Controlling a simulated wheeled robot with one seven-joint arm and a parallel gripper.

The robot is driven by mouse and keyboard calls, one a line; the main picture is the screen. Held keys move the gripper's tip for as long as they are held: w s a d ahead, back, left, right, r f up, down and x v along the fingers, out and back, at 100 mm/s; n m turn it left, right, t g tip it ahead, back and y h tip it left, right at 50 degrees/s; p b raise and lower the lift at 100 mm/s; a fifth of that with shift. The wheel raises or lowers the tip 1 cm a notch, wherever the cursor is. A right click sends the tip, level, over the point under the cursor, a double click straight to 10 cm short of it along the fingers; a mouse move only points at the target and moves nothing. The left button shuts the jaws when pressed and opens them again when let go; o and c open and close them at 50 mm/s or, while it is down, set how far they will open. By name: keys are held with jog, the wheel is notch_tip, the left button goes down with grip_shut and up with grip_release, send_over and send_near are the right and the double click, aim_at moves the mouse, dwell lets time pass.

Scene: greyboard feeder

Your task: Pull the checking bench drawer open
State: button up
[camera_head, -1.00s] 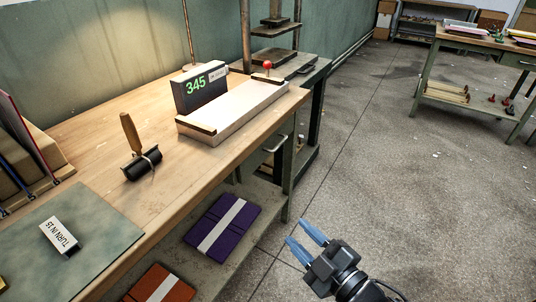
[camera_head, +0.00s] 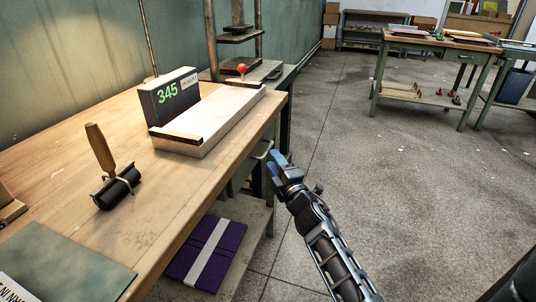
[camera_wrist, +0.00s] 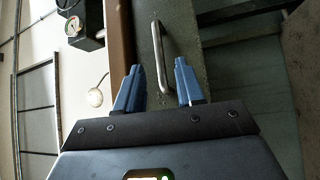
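The checking bench (camera_head: 130,225) has a wooden top and stands at the left in the head view. Its grey-green drawer front (camera_head: 241,175) is under the top's right edge and looks shut. The metal bar handle (camera_wrist: 159,45) shows in the wrist view against the drawer front; in the head view the handle (camera_head: 263,149) is partly hidden by my gripper. My gripper (camera_head: 275,160) is open at the drawer. In the wrist view its blue fingertips (camera_wrist: 159,66) are apart, one on each side of the handle bar. I cannot tell whether they touch it.
A black display reading 345 (camera_head: 170,94), a pale tray-like block (camera_head: 215,115) and a wooden-handled roller (camera_head: 116,188) are on the bench. A purple folder (camera_head: 207,252) lies on the shelf below. Open floor (camera_head: 400,200) is to the right; another table (camera_head: 420,45) stands beyond.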

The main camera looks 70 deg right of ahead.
jog(key=shift+x, duration=2)
grip_shut()
